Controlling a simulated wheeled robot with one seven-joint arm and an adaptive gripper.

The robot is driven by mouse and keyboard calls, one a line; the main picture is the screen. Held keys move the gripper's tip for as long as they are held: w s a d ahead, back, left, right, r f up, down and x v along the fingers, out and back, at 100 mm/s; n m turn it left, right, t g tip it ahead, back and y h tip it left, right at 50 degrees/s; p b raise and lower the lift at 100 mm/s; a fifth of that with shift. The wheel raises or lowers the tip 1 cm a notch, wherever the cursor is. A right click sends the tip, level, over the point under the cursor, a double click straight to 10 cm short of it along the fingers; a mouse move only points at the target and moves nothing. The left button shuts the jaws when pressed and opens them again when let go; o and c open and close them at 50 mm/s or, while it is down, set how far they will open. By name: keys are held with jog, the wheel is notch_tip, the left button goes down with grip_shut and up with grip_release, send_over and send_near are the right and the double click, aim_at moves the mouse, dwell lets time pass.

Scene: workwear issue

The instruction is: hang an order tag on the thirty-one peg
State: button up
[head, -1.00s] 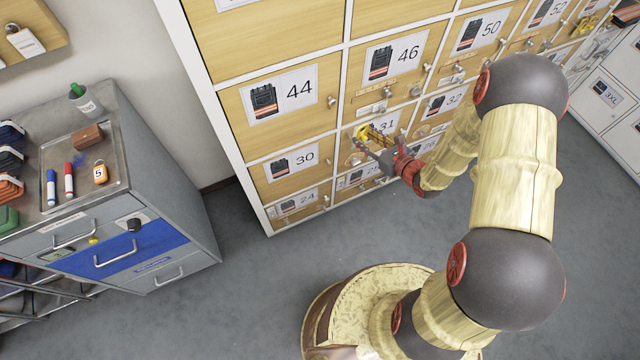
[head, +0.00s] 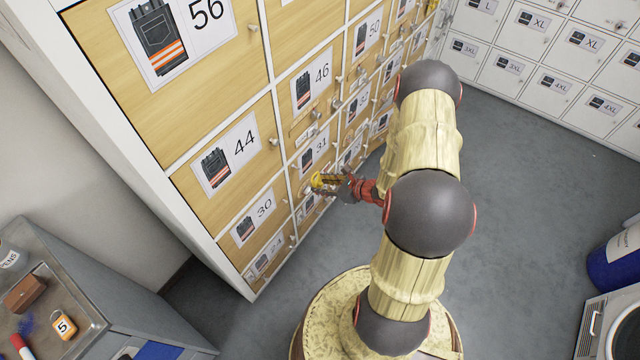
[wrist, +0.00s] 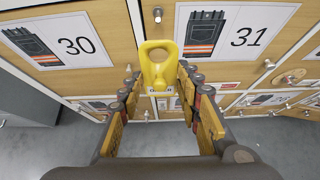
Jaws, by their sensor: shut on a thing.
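The yellow order tag (wrist: 158,68), with a hole through its top, stands upright between the fingertips of my gripper (wrist: 160,85) in the wrist view. My gripper is shut on it. In the head view the yellow tag (head: 317,181) and my gripper (head: 326,183) are in front of the locker doors, just below the 31 label (head: 314,153). In the wrist view the 31 label (wrist: 236,33) is up and right of the tag. A small metal peg (wrist: 158,14) shows above the tag, left of that label. I cannot tell the gap between tag and door.
The 30 door's label (wrist: 62,41) is left of the tag, and a round metal knob (wrist: 269,63) is below right of the 31 label.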

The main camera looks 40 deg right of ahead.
jog(key=shift+w+a+f+b, duration=0.3)
jog(key=shift+w+a, duration=0.2)
jog(key=shift+w, duration=0.85)
jog(key=shift+w+a+f+b, duration=0.15)
jog(key=shift+w+a+b, duration=0.25)
jog(key=shift+w, duration=1)
jog(key=shift+w+a+f+b, duration=0.3)
jog(key=shift+w+a, duration=0.25)
jog(key=shift+w, duration=0.8)
jog(key=o, duration=0.9)
jog(key=shift+r, duration=0.1)
jog(key=v, duration=1.2)
